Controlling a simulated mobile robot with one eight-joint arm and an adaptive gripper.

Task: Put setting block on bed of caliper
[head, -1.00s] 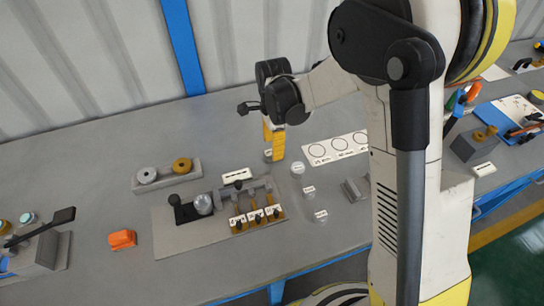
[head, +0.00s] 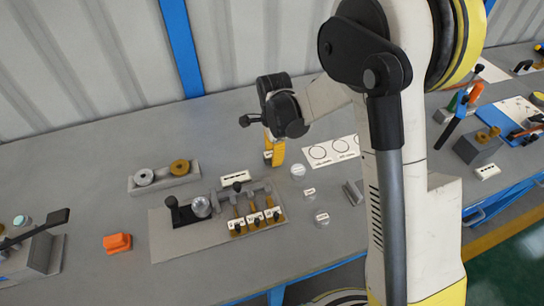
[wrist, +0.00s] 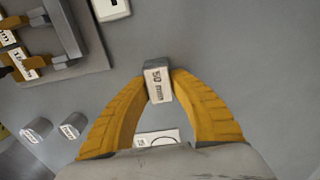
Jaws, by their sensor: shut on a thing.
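My gripper (wrist: 160,88) is shut on a small grey block (wrist: 157,68) with a white face marked "50 mm", held between the two yellow fingertips in the wrist view. In the head view my gripper (head: 273,150) is over the table behind a fixture, and the block is hardly visible there. The fixture, seemingly the caliper, has a grey base plate (head: 165,240), a rail, a black handle, a silver ball and several mustard stands with labels. Its edge (wrist: 98,55) shows at the upper left of the wrist view. The held block is apart from it. I cannot make out the bed clearly.
Several silver labelled cylinders (head: 321,217) stand right of the fixture, beside a small grey grooved block (head: 353,192). A white card with circles (head: 322,152) lies behind them. A holder with two rings (head: 163,182) and an orange block (head: 117,243) are to the left.

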